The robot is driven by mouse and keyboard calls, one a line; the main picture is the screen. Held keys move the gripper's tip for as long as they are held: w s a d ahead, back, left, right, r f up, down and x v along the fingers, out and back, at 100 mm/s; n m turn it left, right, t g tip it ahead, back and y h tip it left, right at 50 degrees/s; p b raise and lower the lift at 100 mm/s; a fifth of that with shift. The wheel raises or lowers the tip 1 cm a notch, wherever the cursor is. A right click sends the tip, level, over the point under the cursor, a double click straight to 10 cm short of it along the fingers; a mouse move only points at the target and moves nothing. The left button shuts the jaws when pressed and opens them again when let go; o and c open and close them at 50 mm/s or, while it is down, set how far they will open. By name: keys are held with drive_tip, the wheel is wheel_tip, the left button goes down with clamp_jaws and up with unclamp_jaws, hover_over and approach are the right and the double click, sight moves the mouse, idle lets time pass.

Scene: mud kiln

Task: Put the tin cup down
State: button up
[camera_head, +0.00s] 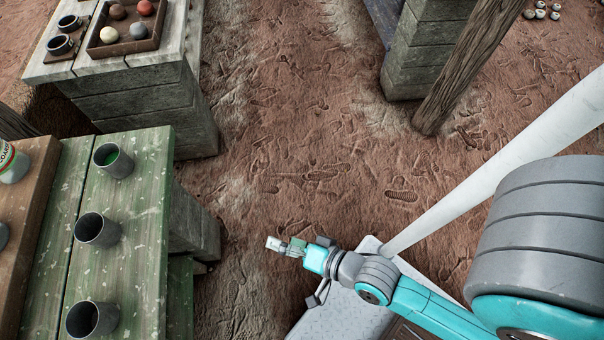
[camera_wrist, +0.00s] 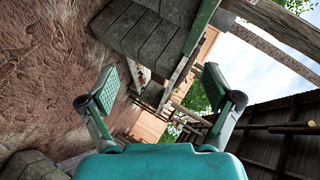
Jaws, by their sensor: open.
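Three grey, tin-like cups stand upright along the green plank table (camera_head: 142,225) at the left of the head view. I cannot tell which one the task means. My gripper (camera_head: 283,246) is over the dirt floor, right of the table and apart from the cups. In the wrist view my gripper (camera_wrist: 160,88) has its fingers wide apart with nothing between them.
A brown raised board (camera_head: 30,225) with a labelled can (camera_head: 13,163) borders the green table. Behind, a grey block-sided table (camera_head: 130,95) bears a tray (camera_head: 128,45) of balls and two dark cups. A wooden post (camera_head: 465,70) leans at the upper right. Dirt floor between is clear.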

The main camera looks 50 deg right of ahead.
drive_tip(key=s+d+r+n+t+h, duration=0.1)
drive_tip(key=s+d+r+n, duration=0.2)
drive_tip(key=s+r+n, duration=0.1)
drive_tip(key=s+d+r+n+h, duration=0.2)
drive_tip(key=s+r+n, duration=0.3)
drive_tip(key=s, duration=0.3)
drive_tip(key=shift+s+d+n+t, duration=0.3)
drive_tip(key=shift+d+n+t, duration=0.15)
drive_tip(key=shift+n, duration=0.35)
